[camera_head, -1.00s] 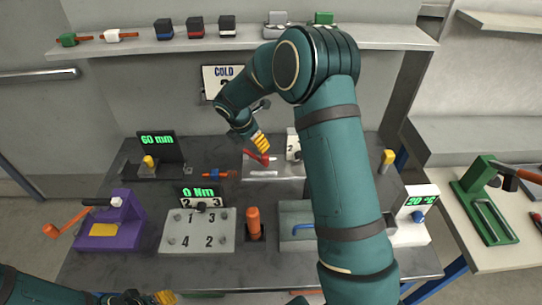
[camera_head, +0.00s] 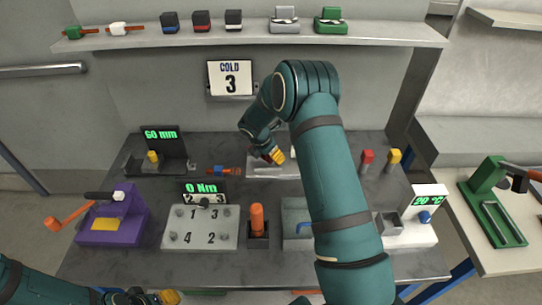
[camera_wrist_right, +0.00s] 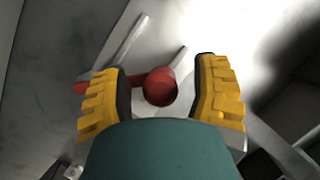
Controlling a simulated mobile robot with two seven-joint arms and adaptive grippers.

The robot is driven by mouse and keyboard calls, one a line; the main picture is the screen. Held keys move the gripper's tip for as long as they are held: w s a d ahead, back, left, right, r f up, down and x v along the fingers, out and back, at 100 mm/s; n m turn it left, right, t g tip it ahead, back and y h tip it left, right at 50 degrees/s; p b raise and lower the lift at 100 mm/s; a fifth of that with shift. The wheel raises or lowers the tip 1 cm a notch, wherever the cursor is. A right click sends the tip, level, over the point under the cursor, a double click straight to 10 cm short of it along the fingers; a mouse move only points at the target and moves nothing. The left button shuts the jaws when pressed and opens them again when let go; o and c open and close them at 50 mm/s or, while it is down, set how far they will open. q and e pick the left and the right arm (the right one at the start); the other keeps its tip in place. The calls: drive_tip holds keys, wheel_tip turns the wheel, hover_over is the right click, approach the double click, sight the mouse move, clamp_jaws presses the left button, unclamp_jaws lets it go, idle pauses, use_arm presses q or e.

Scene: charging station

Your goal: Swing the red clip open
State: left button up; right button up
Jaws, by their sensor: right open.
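The red clip has a round knob (camera_wrist_right: 160,88) and a red arm reaching left in the right wrist view. It sits on a pale plate (camera_wrist_right: 138,62) with two light bars. In the head view the clip (camera_head: 266,157) is mostly hidden by my right gripper (camera_head: 277,156), at the plate near the back of the bench. My right gripper (camera_wrist_right: 162,85) is open in the wrist view, with yellow fingers on either side of the knob. Contact cannot be told. My left gripper (camera_head: 165,298) is low at the front left, and its jaws are unclear.
A purple fixture (camera_head: 115,220), a numbered plate (camera_head: 200,228) and an orange handle (camera_head: 257,220) stand on the dark bench. A red block (camera_head: 367,158) and a yellow block (camera_head: 394,157) are right of my arm. A shelf (camera_head: 250,38) runs above.

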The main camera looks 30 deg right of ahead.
drive_tip(key=shift+d+f, duration=0.1)
drive_tip(key=shift+f, duration=0.2)
clamp_jaws()
